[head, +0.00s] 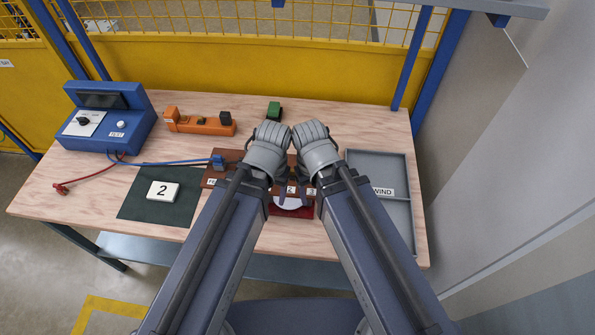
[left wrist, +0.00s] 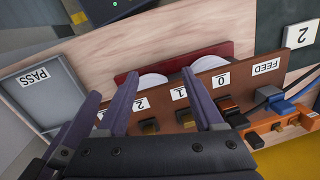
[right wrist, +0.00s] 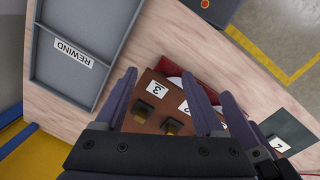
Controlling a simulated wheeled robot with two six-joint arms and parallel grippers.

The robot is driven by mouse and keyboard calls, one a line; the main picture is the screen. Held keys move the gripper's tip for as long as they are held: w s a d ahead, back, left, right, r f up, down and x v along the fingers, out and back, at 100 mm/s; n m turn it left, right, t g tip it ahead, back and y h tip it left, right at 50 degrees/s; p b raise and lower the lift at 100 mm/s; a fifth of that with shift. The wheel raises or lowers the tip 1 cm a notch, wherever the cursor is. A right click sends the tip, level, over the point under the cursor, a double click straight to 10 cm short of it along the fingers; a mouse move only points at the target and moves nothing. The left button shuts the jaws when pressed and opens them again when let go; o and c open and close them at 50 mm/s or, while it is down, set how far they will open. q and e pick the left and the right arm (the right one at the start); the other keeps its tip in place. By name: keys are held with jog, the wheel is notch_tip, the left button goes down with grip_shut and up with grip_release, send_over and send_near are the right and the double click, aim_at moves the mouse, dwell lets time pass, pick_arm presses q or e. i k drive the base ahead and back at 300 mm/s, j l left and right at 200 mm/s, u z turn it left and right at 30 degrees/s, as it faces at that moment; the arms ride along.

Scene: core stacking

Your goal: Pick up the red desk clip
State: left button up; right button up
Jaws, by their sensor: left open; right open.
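A small red clip (head: 61,188) at the end of a red lead lies on the wooden table at the left, beside the dark green mat. It does not show clearly in either wrist view. My left gripper (head: 281,188) is open and empty over the brown board at the table's middle, well to the right of the clip. Its spread fingers also show in the left wrist view (left wrist: 162,88). My right gripper (head: 304,184) is open and empty, close beside the left one. Its spread fingers show in the right wrist view (right wrist: 160,88).
The brown board (left wrist: 185,98) has numbered slots, with a red tray (left wrist: 215,52) holding white discs beside it. A blue box (head: 140,128), an orange device (head: 195,124) and a green block (head: 274,111) stand at the back. A mat (head: 135,207) lies left, a grey tray (head: 375,160) right.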

aim_at(60, 188)
jog(key=u, duration=1.9)
jog(key=z, duration=0.45)
jog(key=i+j+z, duration=0.1)
jog(key=z, duration=0.15)
jog(key=i+j+z, duration=0.1)
jog(key=j+z, duration=0.2)
jog(key=i+j+z, duration=0.15)
jog(key=j, duration=0.2)
jog(key=i+j+z, duration=0.2)
jog(key=j, duration=0.2)
jog(key=i+j, duration=0.1)
jog(key=j, duration=0.4)
jog(key=i+j, duration=0.1)
jog(key=j, duration=0.4)
jog(key=i+j+z, duration=0.1)
jog(key=j, duration=0.35)
